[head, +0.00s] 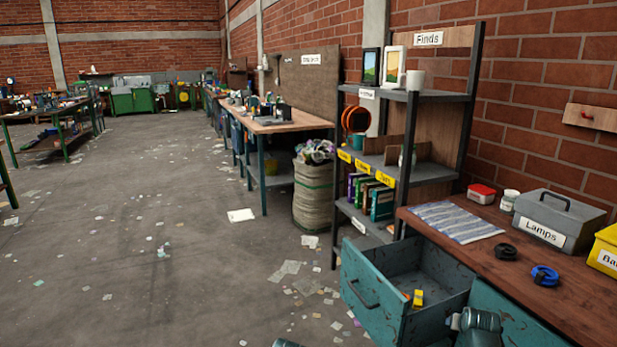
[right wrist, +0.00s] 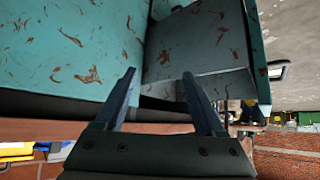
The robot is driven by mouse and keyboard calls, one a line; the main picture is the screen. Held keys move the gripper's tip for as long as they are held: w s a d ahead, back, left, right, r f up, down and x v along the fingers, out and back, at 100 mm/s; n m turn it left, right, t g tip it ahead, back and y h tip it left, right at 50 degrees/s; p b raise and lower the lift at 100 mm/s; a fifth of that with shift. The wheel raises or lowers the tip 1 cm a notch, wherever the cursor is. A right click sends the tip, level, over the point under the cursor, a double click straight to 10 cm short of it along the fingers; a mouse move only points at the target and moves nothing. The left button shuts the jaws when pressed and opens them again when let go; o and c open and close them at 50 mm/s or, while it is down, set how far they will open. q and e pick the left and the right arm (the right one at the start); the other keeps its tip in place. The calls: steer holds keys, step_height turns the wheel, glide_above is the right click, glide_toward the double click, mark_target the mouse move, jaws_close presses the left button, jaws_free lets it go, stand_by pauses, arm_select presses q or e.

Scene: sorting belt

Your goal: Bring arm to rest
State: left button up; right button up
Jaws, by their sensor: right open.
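My right gripper (right wrist: 160,88) shows in the right wrist view with its two fingers apart and nothing between them. The wrist view is upside down. Beyond the fingers is the scuffed teal front of the workbench (right wrist: 70,50) and the open drawer (right wrist: 200,45). In the head view, part of my right arm shows low at the right, in front of the bench, and its gripper cannot be made out. My left gripper is not in view.
The teal drawer (head: 373,307) stands pulled out, with a small yellow and orange item (head: 417,298) inside. On the wooden bench top (head: 490,262) are a striped cloth (head: 455,221), a grey Lamps box (head: 553,222) and coiled straps. A shelf (head: 440,173) stands behind. Floor at left is open, with scattered paper.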

steer(key=s+a+f+n+g+y+b, duration=0.1)
steer(key=s+a+f+b, duration=0.15)
steer(key=a, duration=0.45)
steer(key=s+a+f+n+g+y+b, duration=0.1)
steer(key=s+a+f+n+g, duration=0.1)
steer(key=a+f, duration=0.35)
steer(key=s+a+f+n+g+y+b, duration=0.1)
steer(key=s+a+f+b, duration=0.1)
steer(key=a, duration=0.7)
steer(key=s+a+f+n+g+h+b, duration=0.1)
steer(key=s+a+f+n+g+b, duration=0.15)
steer(key=s+a, duration=0.5)
steer(key=s+a+f+n+g+b, duration=0.2)
steer(key=s+a+f, duration=0.2)
steer(key=s+a, duration=0.35)
step_height(320, 180, up, 35)
steer(key=p, duration=3.5)
steer(key=shift+s+d+r, duration=0.15)
steer(key=shift+s+d, duration=0.05)
steer(key=shift+s, duration=0.1)
